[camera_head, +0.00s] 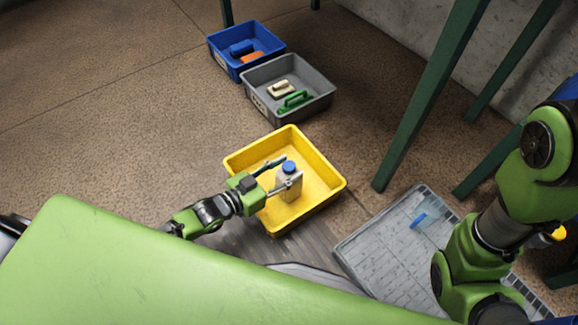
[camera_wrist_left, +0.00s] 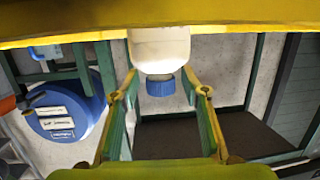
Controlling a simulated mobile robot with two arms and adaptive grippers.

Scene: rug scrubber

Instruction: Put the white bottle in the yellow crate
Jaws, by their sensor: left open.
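The white bottle (camera_head: 290,184) with a blue cap stands inside the yellow crate (camera_head: 318,208), toward its middle. My left gripper (camera_head: 292,167) reaches over the crate's left side, with its two fingers apart on either side of the bottle's upper part. In the left wrist view the bottle (camera_wrist_left: 160,48) and its blue cap lie between the open fingers, with visible gaps beside the cap. The crate's yellow wall (camera_wrist_left: 60,22) crosses the top of that view. My right arm shows at the right of the head view, but its gripper is not visible.
A grey crate (camera_head: 324,103) with a green-handled brush and a beige one stands behind the yellow crate. A blue crate (camera_head: 222,63) stands farther back. A grey grated tray (camera_head: 375,248) lies at the right, near green table legs (camera_head: 430,100). Floor at left is clear.

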